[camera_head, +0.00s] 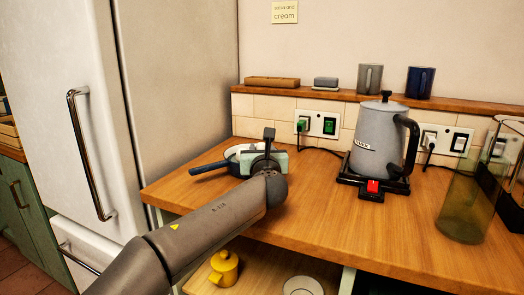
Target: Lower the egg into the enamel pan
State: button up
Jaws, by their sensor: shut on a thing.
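The enamel pan (231,156) stands on the wooden counter near its left end, white inside with a dark blue handle (208,169) pointing left. My gripper (268,138) is over the right side of the pan and covers much of it. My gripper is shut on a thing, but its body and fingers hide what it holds. I cannot make out the egg clearly. I cannot tell the height of the fingertips above the pan.
A grey kettle (379,140) stands on a dark base with a red switch (373,187). A greenish glass jar (465,200) is at the right. Sockets and a shelf (340,97) with two mugs line the wall. A fridge (60,110) stands left. The middle counter is clear.

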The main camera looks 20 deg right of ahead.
jog(key=shift+f+b, duration=0.5)
jog(key=shift+f, duration=0.1)
dwell(0.3)
jog(key=o, duration=1.1)
jog(key=shift+c, duration=0.2)
jog(key=p+v, duration=0.3)
jog(key=v, duration=1.3)
jog(key=shift+s+a+p, duration=0.15)
jog(key=shift+s+p, duration=0.15)
jog(key=shift+s, duration=0.4)
jog(key=shift+a, duration=0.1)
